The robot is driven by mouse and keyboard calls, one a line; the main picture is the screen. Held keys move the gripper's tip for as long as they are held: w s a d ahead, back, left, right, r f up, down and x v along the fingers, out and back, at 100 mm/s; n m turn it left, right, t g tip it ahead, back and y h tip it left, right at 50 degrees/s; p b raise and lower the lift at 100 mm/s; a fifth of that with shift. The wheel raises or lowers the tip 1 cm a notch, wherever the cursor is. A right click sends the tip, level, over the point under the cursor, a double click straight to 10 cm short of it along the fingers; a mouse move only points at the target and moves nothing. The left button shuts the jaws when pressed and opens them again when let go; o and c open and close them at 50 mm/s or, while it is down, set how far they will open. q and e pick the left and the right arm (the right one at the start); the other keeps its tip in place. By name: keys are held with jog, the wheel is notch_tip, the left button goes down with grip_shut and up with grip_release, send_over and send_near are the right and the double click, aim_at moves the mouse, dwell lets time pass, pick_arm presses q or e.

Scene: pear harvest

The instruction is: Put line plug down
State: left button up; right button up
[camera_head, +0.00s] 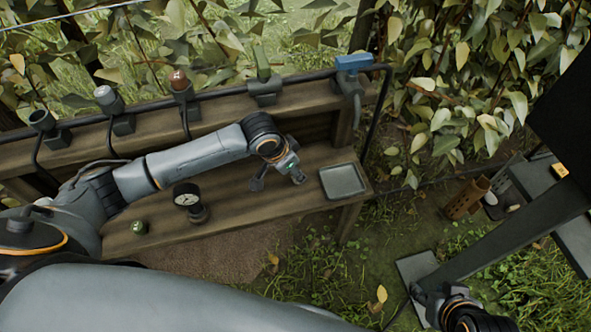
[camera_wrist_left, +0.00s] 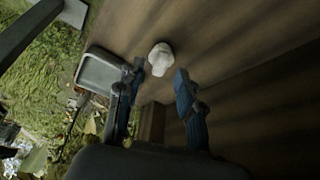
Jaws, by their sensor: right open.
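A small white piece (camera_wrist_left: 160,58), which may be the line plug, rests on the brown wooden bench (camera_wrist_left: 235,50) in the left wrist view, just beyond my fingertips. My left gripper (camera_wrist_left: 154,72) is open, its two dark blue fingers apart with nothing between them. In the head view, my left gripper (camera_head: 278,183) hangs over the bench, just left of the square grey tray (camera_head: 343,181); the white piece is hidden there. The tray also shows in the left wrist view (camera_wrist_left: 99,72). My right gripper (camera_head: 424,295) is open at the lower right, low near the ground.
A round gauge (camera_head: 187,195) and a small green fitting (camera_head: 139,227) stand on the bench left of my left gripper. Several fittings, including a red-brown one (camera_head: 179,80) and a blue one (camera_head: 354,62), line the back shelf. Leafy plants (camera_head: 455,80) grow behind.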

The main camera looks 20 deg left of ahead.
pick_arm(q)
jog(key=p+v, duration=0.1)
jog(key=v, duration=0.2)
jog(key=shift+r, duration=0.15)
jog(key=shift+p+v, duration=1.15)
jog(key=shift+v, duration=2.6)
jog(key=s+d+f+n+h, duration=0.1)
jog(key=s+d+f, duration=0.45)
jog(key=s, duration=0.35)
jog(key=s+a+f+n+y, duration=0.3)
jog(key=s+a, duration=0.4)
jog(key=s, duration=0.4)
jog(key=shift+f+n, duration=0.4)
pick_arm(e)
jog(key=s+f+g, duration=0.1)
jog(key=s+d+g, duration=0.1)
jog(key=s, duration=0.1)
jog(key=shift+f, duration=0.35)
pick_arm(q)
jog(key=shift+s+a, duration=0.1)
